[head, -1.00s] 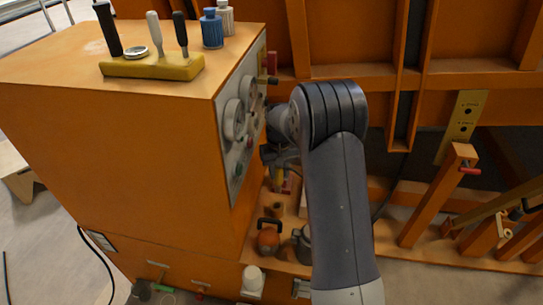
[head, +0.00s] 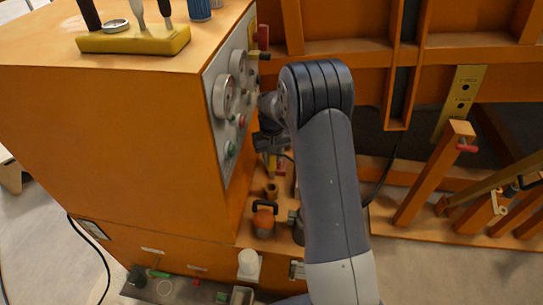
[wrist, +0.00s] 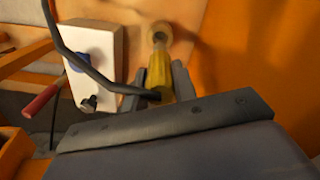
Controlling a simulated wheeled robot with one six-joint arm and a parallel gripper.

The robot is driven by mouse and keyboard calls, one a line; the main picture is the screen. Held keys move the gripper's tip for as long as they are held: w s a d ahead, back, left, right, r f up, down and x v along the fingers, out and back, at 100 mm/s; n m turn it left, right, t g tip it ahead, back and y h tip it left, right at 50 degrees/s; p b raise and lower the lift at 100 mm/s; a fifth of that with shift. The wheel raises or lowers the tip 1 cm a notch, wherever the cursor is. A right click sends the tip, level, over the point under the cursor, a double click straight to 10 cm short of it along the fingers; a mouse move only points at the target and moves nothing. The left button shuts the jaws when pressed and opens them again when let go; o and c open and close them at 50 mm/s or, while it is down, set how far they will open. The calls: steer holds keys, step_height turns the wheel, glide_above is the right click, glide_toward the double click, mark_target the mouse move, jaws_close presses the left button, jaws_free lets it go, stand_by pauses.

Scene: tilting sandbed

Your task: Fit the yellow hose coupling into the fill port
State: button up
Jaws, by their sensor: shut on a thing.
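The yellow hose coupling (wrist: 158,72) is between the fingers of my gripper (wrist: 159,84) in the wrist view, with a dark hose running from its near end off to the upper left. Just beyond its far end is a tan-brass round fitting with a dark hole, seemingly the fill port (wrist: 160,36). The two nearly line up in the picture; I cannot tell whether they touch. In the head view my gripper (head: 269,143) is beside the orange cabinet's panel, partly hidden by my arm. A bit of yellow (head: 268,164) shows below it.
The orange cabinet (head: 110,140) with a gauge panel (head: 226,100) stands left of my arm. A white box (wrist: 92,58) with a blue knob and a red handle (wrist: 41,101) are left in the wrist view.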

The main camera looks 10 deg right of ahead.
mark_target(272, 174)
steer(key=shift+f+b, duration=1.1)
steer(key=shift+f, duration=0.9)
steer(key=shift+f+b, duration=1.85)
steer(key=shift+f, duration=0.85)
steer(key=o, duration=1.1)
steer(key=shift+r, duration=0.15)
step_height(272, 174, up, 11)
steer(key=shift+f, duration=0.15)
steer(key=shift+f+p, duration=0.4)
steer(key=shift+f, duration=4.5)
steer(key=shift+f, duration=0.1)
